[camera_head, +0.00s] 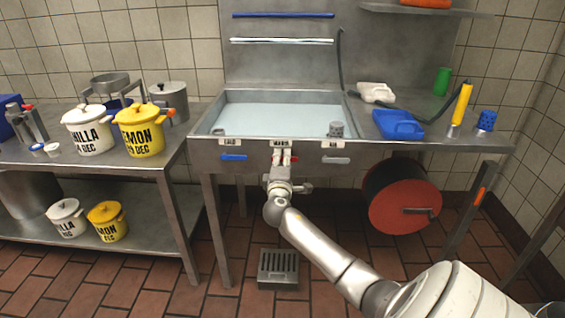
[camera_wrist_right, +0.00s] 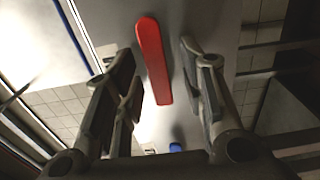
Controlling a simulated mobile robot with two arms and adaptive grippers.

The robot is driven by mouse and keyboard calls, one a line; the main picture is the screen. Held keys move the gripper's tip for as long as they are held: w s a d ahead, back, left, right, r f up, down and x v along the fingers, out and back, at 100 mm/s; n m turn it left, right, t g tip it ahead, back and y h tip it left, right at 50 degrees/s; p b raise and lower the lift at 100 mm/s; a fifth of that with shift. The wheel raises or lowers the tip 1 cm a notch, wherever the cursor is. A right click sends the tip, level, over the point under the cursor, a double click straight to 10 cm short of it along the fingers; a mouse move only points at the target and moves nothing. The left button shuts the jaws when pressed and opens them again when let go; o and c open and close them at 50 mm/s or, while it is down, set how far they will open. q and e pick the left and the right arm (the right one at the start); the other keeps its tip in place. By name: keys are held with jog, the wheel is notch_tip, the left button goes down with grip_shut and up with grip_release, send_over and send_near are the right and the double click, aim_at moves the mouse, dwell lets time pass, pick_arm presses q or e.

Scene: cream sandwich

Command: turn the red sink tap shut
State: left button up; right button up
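The red tap lever (camera_head: 295,159) is on the front panel of the sink, mostly hidden behind my right gripper (camera_head: 282,154) in the head view. In the right wrist view the long red lever (camera_wrist_right: 152,55) lies between the two fingers of my right gripper (camera_wrist_right: 163,75). The fingers are apart, with a gap showing on the right side of the lever. The left finger looks close to the lever; I cannot tell if it touches. My left gripper is not in view.
A blue lever (camera_head: 234,157) and a grey lever (camera_head: 336,160) flank the red one on the panel. The sink (camera_head: 212,115) holds water. A red hose reel (camera_head: 390,202) hangs below right. Pots, including a yellow one (camera_head: 140,138), stand on the left table.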

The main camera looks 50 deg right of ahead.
jog(key=v, duration=1.2)
dwell(0.4)
